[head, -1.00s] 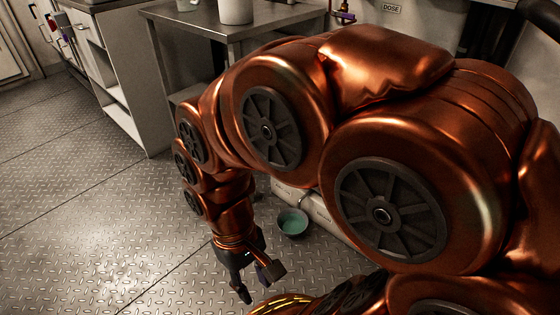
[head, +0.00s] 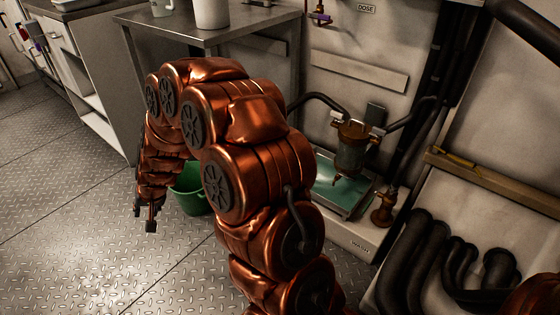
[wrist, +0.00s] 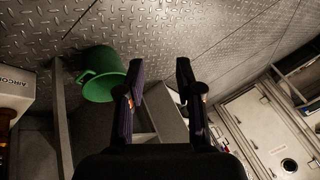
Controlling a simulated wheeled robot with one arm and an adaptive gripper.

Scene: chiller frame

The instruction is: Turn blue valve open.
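I cannot make out a clearly blue valve in these frames. A small purple-looking valve fitting (head: 319,15) with thin pipework is on the wall at the top of the head view, cut by the frame edge. A brass valve-like fitting (head: 384,207) stands beside the teal tray at right. My gripper (head: 151,217) hangs over the floor at left, pointing down, well away from both. In the wrist view my gripper (wrist: 158,85) has its two dark fingers apart, with nothing between them.
A green bucket (head: 193,196) stands on the floor behind my arm; the wrist view also shows it (wrist: 101,78). A steel table (head: 240,32) is behind. A brass filter body (head: 351,150) sits above the teal tray (head: 340,193). Black pipes (head: 420,260) fill the lower right. Left floor is clear.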

